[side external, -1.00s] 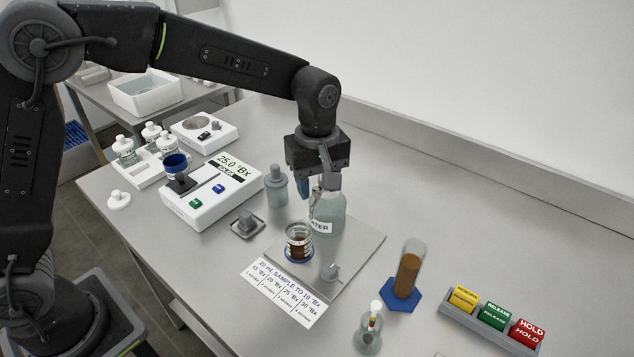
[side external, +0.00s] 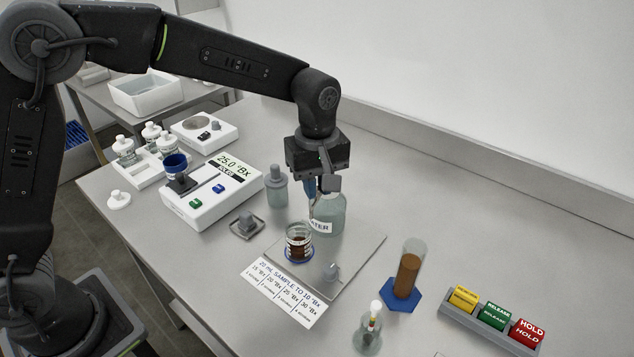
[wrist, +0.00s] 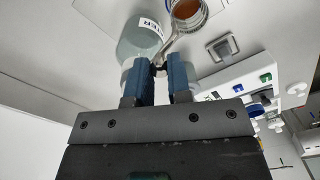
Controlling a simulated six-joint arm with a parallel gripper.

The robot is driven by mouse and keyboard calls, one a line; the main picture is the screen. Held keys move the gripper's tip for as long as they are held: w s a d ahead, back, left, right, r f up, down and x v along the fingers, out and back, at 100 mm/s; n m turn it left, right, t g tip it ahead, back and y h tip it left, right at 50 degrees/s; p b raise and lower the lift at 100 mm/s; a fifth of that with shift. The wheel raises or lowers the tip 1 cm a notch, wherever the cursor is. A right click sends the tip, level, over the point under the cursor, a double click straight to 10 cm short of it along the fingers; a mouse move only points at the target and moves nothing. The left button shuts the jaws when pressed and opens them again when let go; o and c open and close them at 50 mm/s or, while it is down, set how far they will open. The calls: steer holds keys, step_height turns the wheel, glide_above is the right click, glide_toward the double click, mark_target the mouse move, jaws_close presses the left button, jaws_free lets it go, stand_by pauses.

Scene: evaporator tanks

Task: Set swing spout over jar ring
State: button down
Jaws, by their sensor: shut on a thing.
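The swing spout (wrist: 172,42) is a pale, thin tube on the bottle labelled WATER (side external: 328,215). My gripper (side external: 312,193) is shut on the spout, with blue fingers on either side of it; the fingers also show in the wrist view (wrist: 164,72). The open glass jar (side external: 299,242) holds brown liquid and stands upright on a blue ring (side external: 299,259). In the wrist view the jar (wrist: 187,10) is at the top edge, partly cut off. The spout runs toward its rim and overlaps it in that view; I cannot tell the tip's height.
A grey plate (side external: 350,258) lies under the bottle and jar. A cylinder of brown liquid (side external: 407,272) and a small flask (side external: 368,330) stand to the right. The refractometer (side external: 212,192) and a grey bottle (side external: 276,187) stand to the left. Coloured blocks (side external: 492,317) sit far right.

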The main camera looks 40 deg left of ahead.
steer(key=shift+s+a+m, duration=0.1)
steer(key=shift+a+m, duration=0.35)
steer(key=shift+m, duration=0.4)
steer(key=shift+a+m, duration=0.4)
steer(key=shift+m, duration=0.45)
steer(key=c, duration=1.1)
jaws_free()
steer(key=shift+o, duration=0.2)
steer(key=shift+r, duration=0.1)
step_height(320, 180, up, 14)
